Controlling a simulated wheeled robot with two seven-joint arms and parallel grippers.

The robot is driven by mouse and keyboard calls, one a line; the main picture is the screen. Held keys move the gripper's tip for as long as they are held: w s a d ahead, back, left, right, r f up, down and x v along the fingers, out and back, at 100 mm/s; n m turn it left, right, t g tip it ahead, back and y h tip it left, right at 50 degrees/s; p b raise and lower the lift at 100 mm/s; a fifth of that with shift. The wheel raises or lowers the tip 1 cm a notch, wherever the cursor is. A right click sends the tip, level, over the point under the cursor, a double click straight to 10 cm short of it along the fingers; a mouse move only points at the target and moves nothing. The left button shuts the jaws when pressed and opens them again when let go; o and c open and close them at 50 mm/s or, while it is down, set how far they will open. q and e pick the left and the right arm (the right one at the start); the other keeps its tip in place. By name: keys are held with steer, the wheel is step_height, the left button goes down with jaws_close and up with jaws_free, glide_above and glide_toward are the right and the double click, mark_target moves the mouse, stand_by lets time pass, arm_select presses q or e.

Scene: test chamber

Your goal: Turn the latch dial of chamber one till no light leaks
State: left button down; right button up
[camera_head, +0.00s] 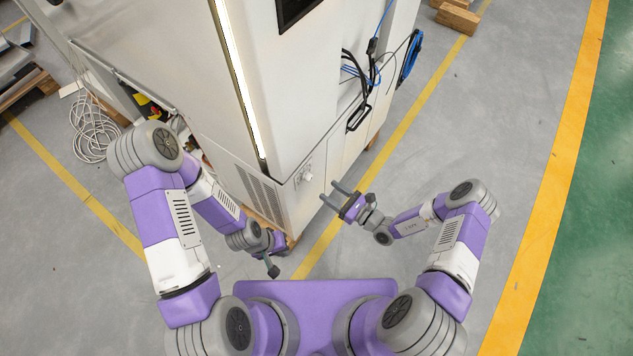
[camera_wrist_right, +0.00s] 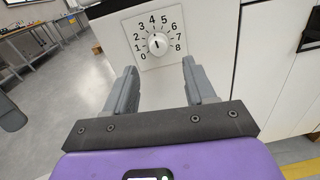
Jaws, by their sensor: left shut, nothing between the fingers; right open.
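The chamber (camera_head: 310,85) is a tall white cabinet. A bright strip of light (camera_head: 240,80) shows along its vertical door edge in the head view. The latch dial (camera_wrist_right: 157,43) is a white round knob on a square plate marked 0 to 8. It also shows small in the head view (camera_head: 308,173), low on the chamber. Where its pointer stands is too small to read surely. My right gripper (camera_head: 330,192) is open, its fingers pointing toward the dial and apart from it; the fingers (camera_wrist_right: 160,68) sit below the dial plate in the wrist view. My left gripper (camera_head: 273,268) is shut and empty, low beside the chamber's base.
Blue and black cables (camera_head: 362,85) hang on the chamber's right side. A coiled white cable (camera_head: 92,130) lies on the floor at left. Wooden blocks (camera_head: 457,18) lie at the top right. The grey floor (camera_head: 480,130) right of the chamber is clear.

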mark_target(311, 179)
steer(key=b+x, duration=0.1)
steer(key=x, duration=0.5)
steer(key=shift+w+a, duration=0.15)
steer(key=shift+a, duration=0.2)
jaws_close()
steer(key=shift+m, duration=2.1)
jaws_free()
steer(key=shift+d, duration=0.1)
